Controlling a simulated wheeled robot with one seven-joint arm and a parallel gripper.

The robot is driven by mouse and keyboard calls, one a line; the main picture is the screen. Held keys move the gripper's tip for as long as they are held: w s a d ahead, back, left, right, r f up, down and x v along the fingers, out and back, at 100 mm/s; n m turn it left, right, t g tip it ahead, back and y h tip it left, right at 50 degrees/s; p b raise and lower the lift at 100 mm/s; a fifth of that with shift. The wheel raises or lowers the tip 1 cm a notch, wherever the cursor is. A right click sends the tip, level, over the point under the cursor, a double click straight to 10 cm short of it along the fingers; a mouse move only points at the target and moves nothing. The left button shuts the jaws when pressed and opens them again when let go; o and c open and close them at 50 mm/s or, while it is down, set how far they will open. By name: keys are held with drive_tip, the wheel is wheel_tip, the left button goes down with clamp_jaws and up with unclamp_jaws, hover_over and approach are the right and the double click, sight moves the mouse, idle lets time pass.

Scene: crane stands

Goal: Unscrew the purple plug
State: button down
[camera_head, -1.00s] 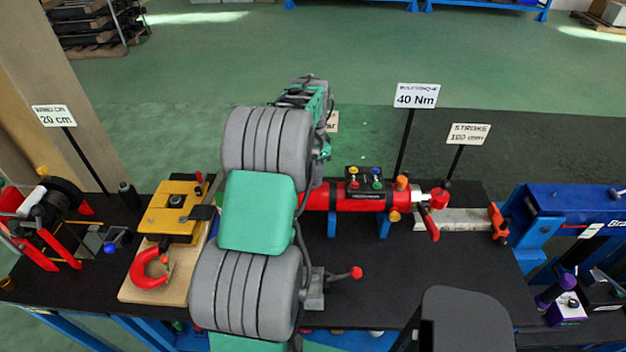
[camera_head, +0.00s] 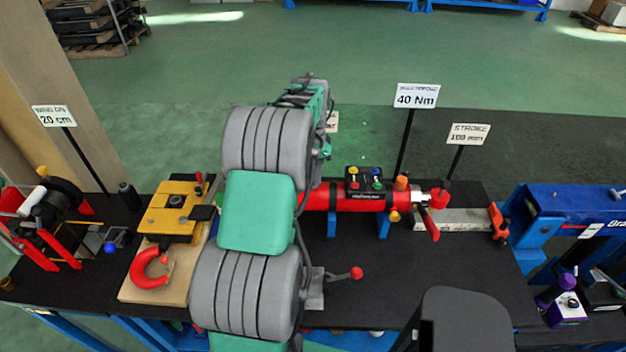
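A purple plug with a rounded head (camera_head: 567,281) and a dark, tilted body shows at the far right of the bench. It sits at a small purple block (camera_head: 568,312) with a pale top. Whether it is threaded into the block cannot be told from here. My arm stands in the middle of the picture, far to the left of the plug. My gripper's fingers do not show; the arm's thick grey and green links hide that end.
The black bench top (camera_head: 455,270) is bare left of the plug. A blue vice-like frame (camera_head: 570,205) stands behind it, and a dark box (camera_head: 603,290) is beside it. A red cylinder (camera_head: 345,198) lies behind my arm. A yellow block (camera_head: 175,205) and red shackle (camera_head: 149,270) are left.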

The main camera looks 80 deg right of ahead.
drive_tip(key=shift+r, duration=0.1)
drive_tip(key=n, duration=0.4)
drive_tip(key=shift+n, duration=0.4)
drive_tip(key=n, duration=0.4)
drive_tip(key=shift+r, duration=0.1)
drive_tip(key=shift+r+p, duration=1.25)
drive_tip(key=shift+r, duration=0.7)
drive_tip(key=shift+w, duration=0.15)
